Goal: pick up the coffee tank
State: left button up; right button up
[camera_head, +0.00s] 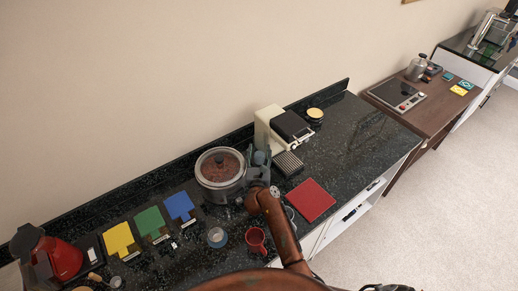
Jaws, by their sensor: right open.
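A round grey pot with a clear lid, a dark knob and brown contents (218,168) stands on the black counter near the wall; it appears to be the coffee tank. My right gripper (259,162) is open just to the right of the pot, at the end of my brown arm. I cannot tell whether its fingers touch the pot, and the pot's right side is partly hidden by the gripper. My left gripper is not in view.
A cream and black coffee machine (291,126) stands behind the gripper. A red mat (311,200) lies to the right, a red mug (256,240) in front. Yellow, green and blue cards (149,221) and a red appliance (60,259) are to the left. The counter's right end is clear.

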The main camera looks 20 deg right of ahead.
aim_at(259, 143)
jog(key=x, duration=0.4)
jog(key=shift+a+r, duration=0.15)
jog(key=shift+r, duration=0.2)
jog(key=shift+w, duration=0.4)
jog(key=shift+d, duration=0.25)
jog(key=c, duration=1.2)
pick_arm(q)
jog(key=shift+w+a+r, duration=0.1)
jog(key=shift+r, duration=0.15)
pick_arm(e)
grip_shut()
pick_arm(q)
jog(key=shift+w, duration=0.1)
pick_arm(e)
jog(key=shift+w, duration=0.1)
